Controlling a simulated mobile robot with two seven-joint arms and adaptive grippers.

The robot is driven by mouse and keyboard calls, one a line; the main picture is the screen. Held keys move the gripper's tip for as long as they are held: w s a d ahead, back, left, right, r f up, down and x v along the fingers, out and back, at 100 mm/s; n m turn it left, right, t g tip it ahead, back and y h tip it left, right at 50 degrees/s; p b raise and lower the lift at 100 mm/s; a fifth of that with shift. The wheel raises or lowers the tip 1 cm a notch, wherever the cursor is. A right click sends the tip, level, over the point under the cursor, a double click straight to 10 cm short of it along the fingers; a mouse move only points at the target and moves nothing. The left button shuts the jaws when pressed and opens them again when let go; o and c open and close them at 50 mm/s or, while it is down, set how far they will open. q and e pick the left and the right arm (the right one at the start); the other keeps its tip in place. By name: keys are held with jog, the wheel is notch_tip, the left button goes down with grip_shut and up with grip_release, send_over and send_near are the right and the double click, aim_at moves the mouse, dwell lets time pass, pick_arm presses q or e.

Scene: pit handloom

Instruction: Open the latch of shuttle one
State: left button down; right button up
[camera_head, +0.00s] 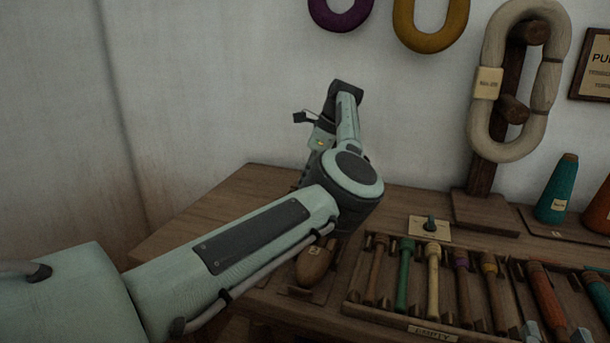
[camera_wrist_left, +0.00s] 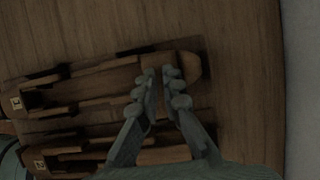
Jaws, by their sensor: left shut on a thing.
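Shuttle one (camera_wrist_left: 95,82) is a long brown wooden shuttle marked "1" at its left end in the left wrist view. My left gripper (camera_wrist_left: 160,74) is over its right part, with its pale fingertips close together on a small part of the shuttle, which looks like the latch. The fingers largely hide that part, so how far the latch is turned cannot be seen. In the head view my left arm covers this gripper. My right gripper (camera_head: 556,333) shows only as two pale fingertips at the bottom right edge, set apart.
Shuttle two (camera_wrist_left: 75,145) lies parallel below shuttle one. In the head view, a rounded wooden shuttle end (camera_head: 315,263) shows beside my arm. A compartmented tray (camera_head: 435,332) of bobbins fills the right front. A yarn hank hangs on a wooden stand (camera_head: 486,205); cones stand farther right.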

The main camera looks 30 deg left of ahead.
pick_arm(q)
jog(key=c, duration=1.9)
grip_release()
jog(key=shift+c, duration=0.2)
jog(key=v, duration=1.2)
